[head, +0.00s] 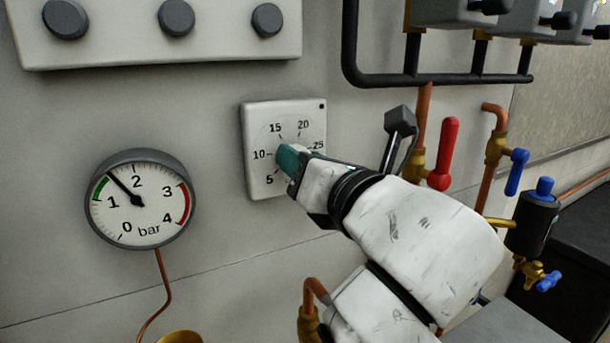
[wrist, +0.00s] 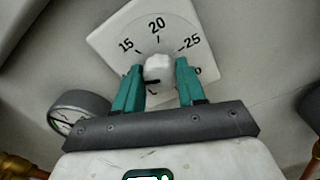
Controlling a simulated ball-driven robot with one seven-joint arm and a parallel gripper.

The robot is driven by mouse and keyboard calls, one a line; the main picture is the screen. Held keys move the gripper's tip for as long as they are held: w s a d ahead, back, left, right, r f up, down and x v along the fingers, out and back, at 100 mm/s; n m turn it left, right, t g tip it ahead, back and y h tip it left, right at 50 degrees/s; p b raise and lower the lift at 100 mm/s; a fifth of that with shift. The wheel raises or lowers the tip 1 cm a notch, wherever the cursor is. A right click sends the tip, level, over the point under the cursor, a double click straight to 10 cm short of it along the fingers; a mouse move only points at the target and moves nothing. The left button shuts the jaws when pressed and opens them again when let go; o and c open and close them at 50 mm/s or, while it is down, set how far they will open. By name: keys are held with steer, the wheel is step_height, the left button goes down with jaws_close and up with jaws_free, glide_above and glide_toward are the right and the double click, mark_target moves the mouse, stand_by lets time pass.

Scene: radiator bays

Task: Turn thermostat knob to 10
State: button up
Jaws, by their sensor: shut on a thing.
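The thermostat is a square white dial plate (head: 259,113) on the wall, with numbers around it. 5, 10, 15, 20 and 25 are readable in the head view. In the wrist view the plate (wrist: 118,22) looks turned, with 15, 20 and 25 showing past the fingers. The round white knob (wrist: 158,67) is at its centre. My gripper (head: 287,157) has teal fingers, one on each side of the knob, and is shut on it. In the head view the fingers hide the knob.
A round pressure gauge (head: 142,199) is on the wall to the lower left. A panel with grey knobs (head: 176,18) is above. A red lever (head: 443,153) and a blue-handled valve (head: 517,171) are right, close behind my arm. The wall between gauge and thermostat is clear.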

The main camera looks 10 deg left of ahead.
steer(key=shift+f+n+b, duration=0.25)
steer(key=shift+n+b, duration=0.25)
steer(key=shift+n, duration=0.6)
steer(key=shift+a, duration=0.1)
steer(key=o, duration=0.7)
steer(key=shift+c, duration=0.2)
steer(key=o, duration=0.4)
steer(key=shift+r, duration=0.2)
steer(key=b+v, duration=0.1)
steer(key=v, duration=0.9)
steer(key=shift+s+d, duration=0.3)
